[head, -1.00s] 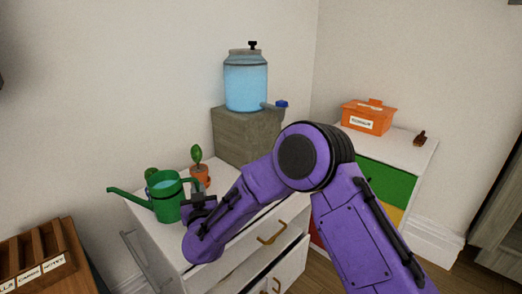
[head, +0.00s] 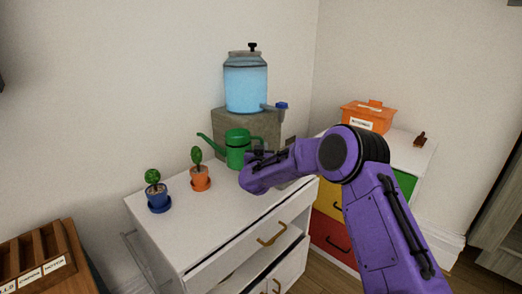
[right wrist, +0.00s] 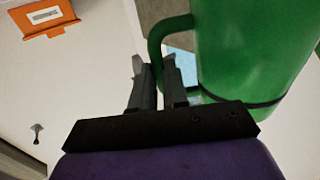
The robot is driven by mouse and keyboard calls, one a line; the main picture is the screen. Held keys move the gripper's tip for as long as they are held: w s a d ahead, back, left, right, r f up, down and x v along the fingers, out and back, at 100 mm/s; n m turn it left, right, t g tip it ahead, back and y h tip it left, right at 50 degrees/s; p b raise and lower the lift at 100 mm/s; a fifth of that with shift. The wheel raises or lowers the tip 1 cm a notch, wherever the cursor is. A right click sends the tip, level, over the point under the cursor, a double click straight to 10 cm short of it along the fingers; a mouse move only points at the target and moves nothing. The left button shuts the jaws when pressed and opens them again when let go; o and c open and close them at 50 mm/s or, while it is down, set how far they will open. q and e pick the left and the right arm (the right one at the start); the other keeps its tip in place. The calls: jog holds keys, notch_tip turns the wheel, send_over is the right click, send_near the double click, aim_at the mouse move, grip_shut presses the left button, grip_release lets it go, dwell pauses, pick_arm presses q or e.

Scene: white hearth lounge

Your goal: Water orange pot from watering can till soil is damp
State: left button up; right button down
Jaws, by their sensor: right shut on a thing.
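The green watering can (head: 237,150) is held about upright in front of the grey block, its spout pointing left. My right gripper (head: 258,158) is shut on its handle; the right wrist view shows the fingers (right wrist: 153,78) closed around the green handle (right wrist: 157,42) beside the can's body. I cannot tell whether the can touches the cabinet top. The orange pot (head: 201,184) with a small green plant stands upright on its saucer, left of the can and apart from the spout. Its soil is too small to judge. My left gripper is not in view.
A blue pot (head: 157,196) with a plant stands left of the orange pot on the white cabinet (head: 215,222). A water dispenser (head: 246,85) with a blue tap sits on the grey block (head: 228,122). An orange box (head: 368,115) stands at right. The cabinet's front top is clear.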

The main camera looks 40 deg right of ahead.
aim_at(262, 138)
jog(key=shift+s+r+n+p, duration=0.1)
jog(key=shift+r+n+p, duration=0.5)
jog(key=shift+r+p, duration=0.75)
jog(key=shift+s+r+p, duration=0.15)
jog(key=shift+r+p, duration=0.4)
jog(key=shift+a+m+p, duration=0.15)
jog(key=shift+m+p, duration=0.35)
jog(key=shift+m, duration=0.3)
jog(key=shift+f, duration=0.15)
dwell(0.8)
